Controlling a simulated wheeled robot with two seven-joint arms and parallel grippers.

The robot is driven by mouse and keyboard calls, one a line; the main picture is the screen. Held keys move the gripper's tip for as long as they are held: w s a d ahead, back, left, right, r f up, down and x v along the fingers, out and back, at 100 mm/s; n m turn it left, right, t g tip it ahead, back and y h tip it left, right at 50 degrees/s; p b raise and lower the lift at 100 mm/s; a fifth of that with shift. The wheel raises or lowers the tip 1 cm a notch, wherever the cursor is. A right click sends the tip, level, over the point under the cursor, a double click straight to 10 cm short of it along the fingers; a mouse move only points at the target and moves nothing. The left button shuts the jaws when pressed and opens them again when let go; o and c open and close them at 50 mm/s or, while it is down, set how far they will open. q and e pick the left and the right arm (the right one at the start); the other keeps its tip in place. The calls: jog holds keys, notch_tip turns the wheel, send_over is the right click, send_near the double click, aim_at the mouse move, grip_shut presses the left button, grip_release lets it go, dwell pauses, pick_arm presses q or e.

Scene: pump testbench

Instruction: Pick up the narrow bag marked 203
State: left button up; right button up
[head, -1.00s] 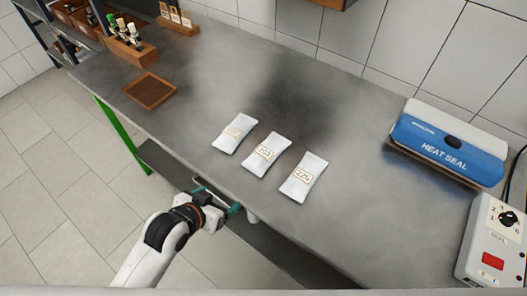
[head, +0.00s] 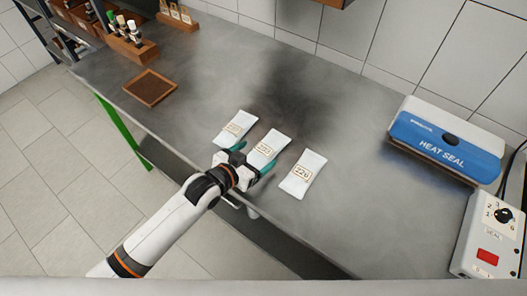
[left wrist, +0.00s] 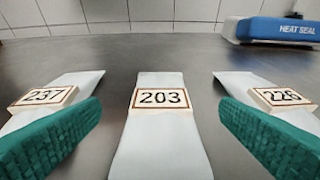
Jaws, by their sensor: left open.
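The narrow white bag marked 203 (left wrist: 162,125) lies flat on the bench in the middle of the left wrist view. In the head view this bag (head: 267,146) is the middle one of three. My left gripper (head: 252,161) is open, with its green fingers at either side of the near end of the bag. In the left wrist view the fingers stand apart from it, to its left and right. A bag marked 237 (left wrist: 50,97) lies to its left. My right gripper is not in view.
A blue heat sealer (head: 447,139) and a control box (head: 491,235) stand on the right of the bench. A brown tray (head: 150,91) and a wooden rack of bottles (head: 131,46) are at the back left. The metal bench beyond the bags is clear.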

aim_at(266, 148)
pick_arm(q)
jog(key=shift+p+x, duration=0.55)
jog(key=shift+x, duration=2.05)
jog(key=shift+r, duration=0.1)
jog(key=c, duration=1.2)
